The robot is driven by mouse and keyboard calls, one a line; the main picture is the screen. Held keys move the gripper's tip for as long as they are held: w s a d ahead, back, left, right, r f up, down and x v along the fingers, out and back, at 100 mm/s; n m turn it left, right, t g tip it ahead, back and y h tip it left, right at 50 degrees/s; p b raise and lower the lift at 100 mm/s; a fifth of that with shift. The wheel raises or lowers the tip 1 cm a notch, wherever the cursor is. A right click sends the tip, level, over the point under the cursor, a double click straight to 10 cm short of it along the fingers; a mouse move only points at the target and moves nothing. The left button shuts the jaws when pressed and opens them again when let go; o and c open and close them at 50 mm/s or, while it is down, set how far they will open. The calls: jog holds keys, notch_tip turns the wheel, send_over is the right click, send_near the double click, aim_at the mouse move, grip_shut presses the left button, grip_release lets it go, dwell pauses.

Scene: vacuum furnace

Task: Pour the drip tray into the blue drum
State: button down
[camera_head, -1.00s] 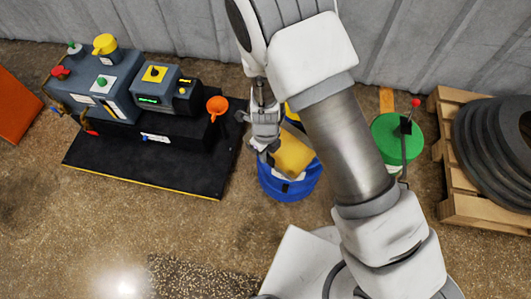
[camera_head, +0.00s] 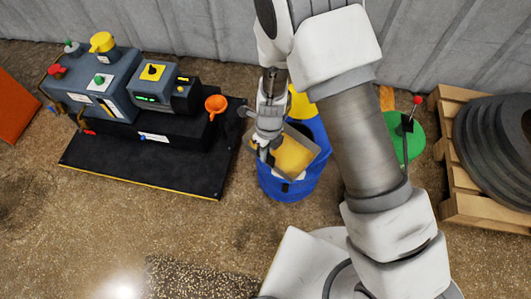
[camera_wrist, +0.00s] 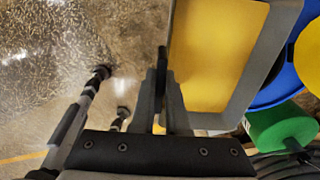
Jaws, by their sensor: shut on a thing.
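The drip tray is a shallow grey tray with a yellow inside. In the head view its rim (camera_head: 313,158) is over the top of the blue drum (camera_head: 287,190) and covers much of it. My gripper (camera_head: 264,153) is shut on the tray's left edge. In the wrist view the tray's grey wall (camera_wrist: 262,62) runs right of my gripper (camera_wrist: 161,92), and the yellow inside faces the camera. The blue drum shows behind it at the right (camera_wrist: 283,86). Whether anything runs from the tray into the drum cannot be told.
A yellow object (camera_head: 301,103) is behind the drum. A green drum (camera_head: 412,140) and a pallet (camera_head: 452,207) with grey rings (camera_head: 500,140) are at the right. A machine (camera_head: 98,82) with an orange funnel (camera_head: 216,104) stands on a black base at the left.

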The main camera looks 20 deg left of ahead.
jog(key=shift+w+d+r+g+y, duration=0.15)
jog(key=shift+w+r+g, duration=0.15)
jog(key=shift+r+g, duration=0.3)
jog(key=shift+w+r+g+y, duration=0.2)
jog(key=shift+w+r+g, duration=0.15)
jog(key=shift+r, duration=0.4)
jog(key=shift+w+d+r+g+y, duration=0.15)
jog(key=shift+w+r+g, duration=0.1)
jog(key=shift+r+g, duration=0.4)
jog(key=shift+w+d+r+g+y+p, duration=0.2)
jog(key=shift+w+r+g+p, duration=0.1)
jog(key=shift+w+r+g, duration=0.35)
jog(key=shift+w+d+r+g+y+p, duration=0.1)
jog(key=shift+w+r+g+y+p, duration=0.15)
jog(key=shift+w+r+g, duration=0.35)
dwell(0.3)
jog(key=shift+w+d+r+g+y+p, duration=0.15)
jog(key=shift+w+d+r+g+p, duration=0.05)
jog(key=shift+w+r+g, duration=0.4)
jog(key=shift+w+d+r+g+y+p, duration=0.1)
jog(key=shift+w+d+r+g+p, duration=0.05)
jog(key=shift+w+r+g, duration=0.4)
dwell(0.5)
jog(key=shift+w+d+r+g+y+b, duration=0.25)
jog(key=shift+w+r+g+b, duration=0.2)
jog(key=shift+w, duration=0.25)
jog(key=shift+w+d+r+g+y+b, duration=0.2)
jog(key=shift+w+r+g+b, duration=0.15)
jog(key=shift+w+g, duration=0.25)
dwell(1.2)
